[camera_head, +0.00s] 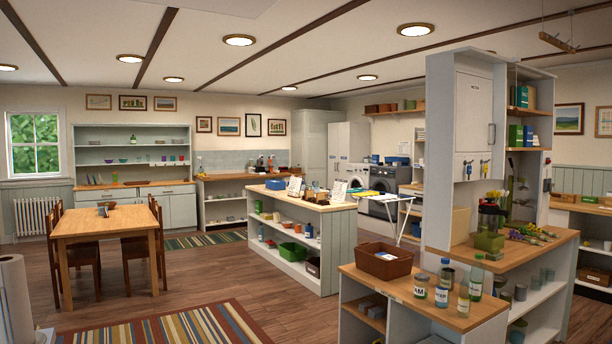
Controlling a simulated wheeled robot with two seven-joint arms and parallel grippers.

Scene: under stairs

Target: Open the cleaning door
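A tall pale cabinet stands at the right, with a white door (474,112) on its upper part. The door looks shut and has a small label near its top. Tall white cupboards (347,142) with small labels stand against the back wall, also looking shut. The lettering is too small to read, so I cannot tell which is the cleaning door. Neither of my grippers is in view.
A low wooden-topped counter (395,287) with jars and a brown basket (384,259) stands before the tall cabinet. A white shelf island (303,238) is mid-room. A dining table (105,222) is at left. Wooden floor (225,275) lies open between them.

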